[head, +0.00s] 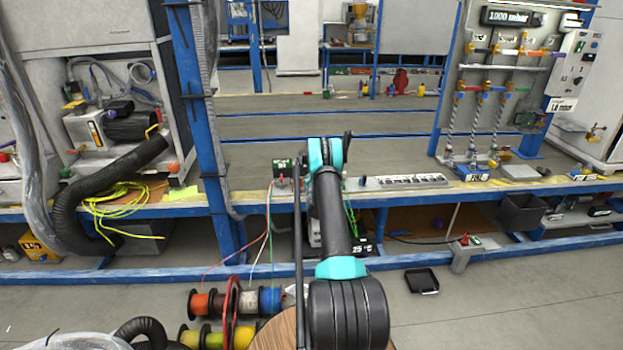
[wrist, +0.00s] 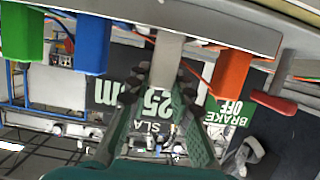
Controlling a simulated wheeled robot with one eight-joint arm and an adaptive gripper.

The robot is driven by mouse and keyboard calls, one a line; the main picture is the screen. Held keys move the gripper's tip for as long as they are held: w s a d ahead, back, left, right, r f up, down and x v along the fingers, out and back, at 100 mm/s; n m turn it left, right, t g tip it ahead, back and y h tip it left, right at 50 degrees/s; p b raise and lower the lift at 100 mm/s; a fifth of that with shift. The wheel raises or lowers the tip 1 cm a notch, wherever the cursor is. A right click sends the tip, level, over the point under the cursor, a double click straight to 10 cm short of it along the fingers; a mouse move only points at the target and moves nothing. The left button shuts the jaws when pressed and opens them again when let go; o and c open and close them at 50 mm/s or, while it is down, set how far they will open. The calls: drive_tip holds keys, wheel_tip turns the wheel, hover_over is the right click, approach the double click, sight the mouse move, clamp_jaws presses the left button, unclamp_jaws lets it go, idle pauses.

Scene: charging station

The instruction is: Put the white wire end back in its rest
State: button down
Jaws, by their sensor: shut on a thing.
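In the wrist view my gripper (wrist: 162,82) is shut on the white wire end (wrist: 166,62), a pale block between the two dark fingertips. The white end's top meets the lower edge of a pale rest bar (wrist: 225,32). I cannot tell whether it is seated there. A green wire end (wrist: 22,33) and a blue one (wrist: 93,42) hang from the bar at left. An orange-red one (wrist: 231,82) hangs at right. In the head view my arm reaches to the bench and hides the gripper and the white end.
Several wire spools (head: 233,301) lie on the floor below. A black tray (head: 421,280) lies on the floor at right. A red lever (wrist: 273,102) is right of the orange end.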

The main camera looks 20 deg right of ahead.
drive_tip(key=c, duration=1.3)
unclamp_jaws()
drive_tip(key=shift+s, duration=0.1)
drive_tip(key=v, duration=1.2)
